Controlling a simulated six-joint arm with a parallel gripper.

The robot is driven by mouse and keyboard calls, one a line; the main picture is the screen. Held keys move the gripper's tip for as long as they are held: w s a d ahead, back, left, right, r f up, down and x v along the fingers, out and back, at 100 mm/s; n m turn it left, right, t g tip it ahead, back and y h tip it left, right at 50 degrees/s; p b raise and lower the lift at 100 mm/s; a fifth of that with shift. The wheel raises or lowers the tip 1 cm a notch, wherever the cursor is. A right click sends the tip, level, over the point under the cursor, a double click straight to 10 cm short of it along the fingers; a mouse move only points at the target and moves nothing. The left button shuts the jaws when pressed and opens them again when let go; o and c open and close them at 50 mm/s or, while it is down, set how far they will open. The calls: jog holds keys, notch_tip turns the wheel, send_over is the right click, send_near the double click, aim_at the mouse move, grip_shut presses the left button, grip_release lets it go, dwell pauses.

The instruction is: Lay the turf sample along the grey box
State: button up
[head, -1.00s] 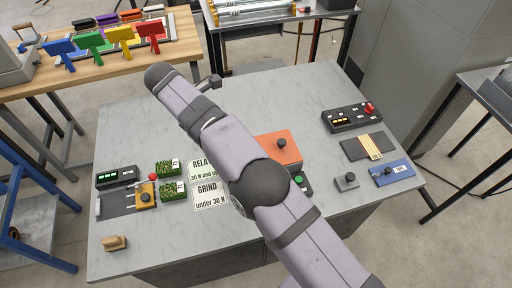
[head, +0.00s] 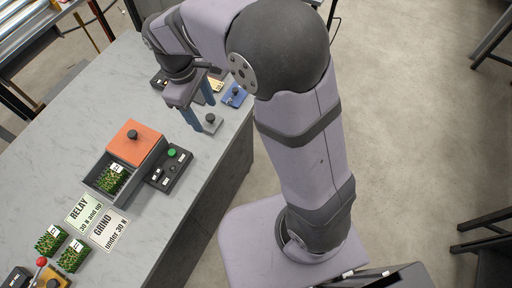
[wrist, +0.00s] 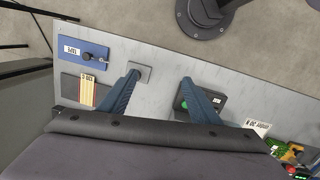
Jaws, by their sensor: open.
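A green turf sample (head: 111,181) with a white tag lies in the open end of the grey box (head: 91,186). An orange cover (head: 133,146) with a dark knob lies over the rest of that box. Two more green turf samples (head: 49,242) (head: 74,256) lie side by side at the lower left. My gripper (head: 203,117) is open and empty, apart from the box, over the right part of the table. A small grey block with a knob (head: 211,123) is beside its fingertips. In the wrist view my gripper (wrist: 160,80) shows nothing between its fingers.
A black panel with a green button (head: 170,166) stands next to the box. RELAY (head: 84,212) and GRIND (head: 105,232) cards lie in front of it. The table's left stretch is clear.

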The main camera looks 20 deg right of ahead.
jog(key=s+d+f+m, duration=0.2)
jog(key=s+d+m, duration=0.3)
jog(key=s+d, duration=0.1)
jog(key=s+d+f+m+y, duration=0.1)
jog(key=s+d+f+m, duration=0.1)
jog(key=s+d+m, duration=0.3)
jog(key=s+d, duration=0.2)
jog(key=s, duration=0.1)
jog(key=shift+d+f, duration=0.2)
jog(key=shift+f, duration=0.1)
jog(key=shift+s, duration=0.1)
jog(key=shift+c, duration=0.3)
